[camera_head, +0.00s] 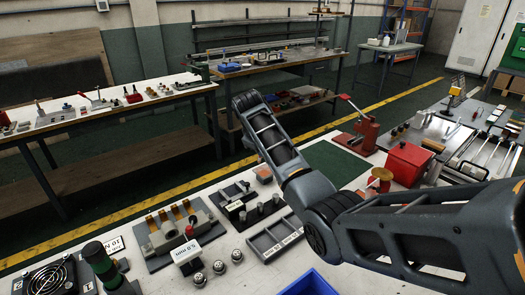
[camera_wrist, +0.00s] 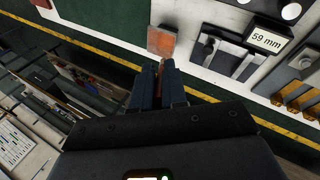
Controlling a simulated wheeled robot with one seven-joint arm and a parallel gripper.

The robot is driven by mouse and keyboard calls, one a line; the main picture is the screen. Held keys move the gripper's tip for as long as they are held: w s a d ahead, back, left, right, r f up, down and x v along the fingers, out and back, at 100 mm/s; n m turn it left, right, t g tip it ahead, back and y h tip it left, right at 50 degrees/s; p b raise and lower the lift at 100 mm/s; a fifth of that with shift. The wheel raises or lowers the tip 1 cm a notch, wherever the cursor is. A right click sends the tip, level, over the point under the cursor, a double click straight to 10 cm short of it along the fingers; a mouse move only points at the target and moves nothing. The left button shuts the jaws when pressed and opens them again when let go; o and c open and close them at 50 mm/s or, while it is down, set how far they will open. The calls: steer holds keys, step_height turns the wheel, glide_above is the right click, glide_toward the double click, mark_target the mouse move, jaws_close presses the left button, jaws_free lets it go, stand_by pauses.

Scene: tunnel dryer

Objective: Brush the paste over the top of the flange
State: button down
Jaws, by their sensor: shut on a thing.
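My gripper (camera_wrist: 159,82) points at the bench in the wrist view, its two dark fingers close together. A thin reddish-brown piece (camera_wrist: 162,66) shows between them, which looks like the brush's handle; the bristles are hidden. A rusty orange square block (camera_wrist: 162,42) lies on the white bench just past the fingertips; it also shows in the head view (camera_head: 263,174), beside my arm. A tan round disc (camera_head: 381,173) stands by the red box to the right of my arm. I cannot tell which is the flange, and no paste is clearly visible. My gripper is not visible in the head view.
A dark green mat (camera_head: 336,163) lies flat behind my arm. A red press (camera_head: 360,132) and a red box (camera_head: 406,163) stand to the right.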

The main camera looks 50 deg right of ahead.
steer(key=shift+r, duration=1.5)
